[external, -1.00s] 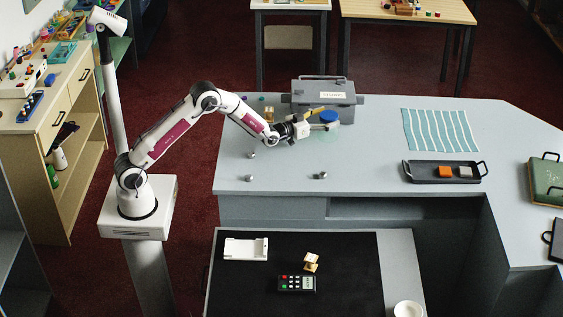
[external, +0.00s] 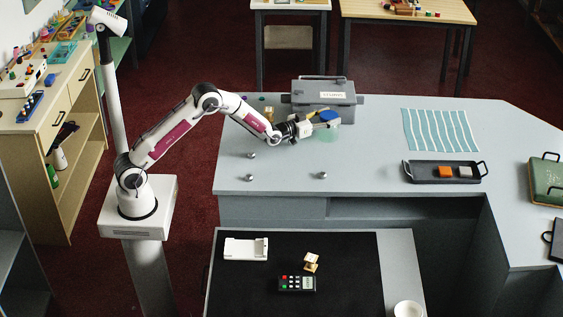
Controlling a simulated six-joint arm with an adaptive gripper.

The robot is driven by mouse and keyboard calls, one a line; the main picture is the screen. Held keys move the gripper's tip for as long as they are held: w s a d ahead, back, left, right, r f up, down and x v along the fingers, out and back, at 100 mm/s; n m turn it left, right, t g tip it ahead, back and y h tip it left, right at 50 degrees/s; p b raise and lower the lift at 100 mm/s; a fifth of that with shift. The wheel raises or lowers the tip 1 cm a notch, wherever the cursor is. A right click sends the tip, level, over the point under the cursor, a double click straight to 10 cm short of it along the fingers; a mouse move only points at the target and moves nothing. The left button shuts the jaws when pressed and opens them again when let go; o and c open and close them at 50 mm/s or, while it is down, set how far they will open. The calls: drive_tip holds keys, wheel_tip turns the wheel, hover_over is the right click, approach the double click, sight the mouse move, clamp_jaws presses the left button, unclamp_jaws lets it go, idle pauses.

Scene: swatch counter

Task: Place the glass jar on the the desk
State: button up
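The glass jar (external: 328,134) is pale green and see-through, with a blue lid (external: 330,116). It is at the back of the grey-blue counter (external: 380,133), in front of a grey case. My gripper (external: 320,124) reaches in from the left at the height of the lid. Its fingers look closed in on the jar's upper part and cover some of the lid. I cannot tell whether the jar's base touches the counter.
The grey case (external: 322,92) stands close behind the jar. Small metal knobs (external: 322,175) dot the counter's front left. A striped cloth (external: 438,130) and a black tray (external: 420,173) with two blocks lie to the right. A lower black-topped desk (external: 345,262) is in front.

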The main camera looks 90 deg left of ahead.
drive_tip(key=shift+r, duration=0.1)
clamp_jaws()
drive_tip(key=shift+r, duration=5)
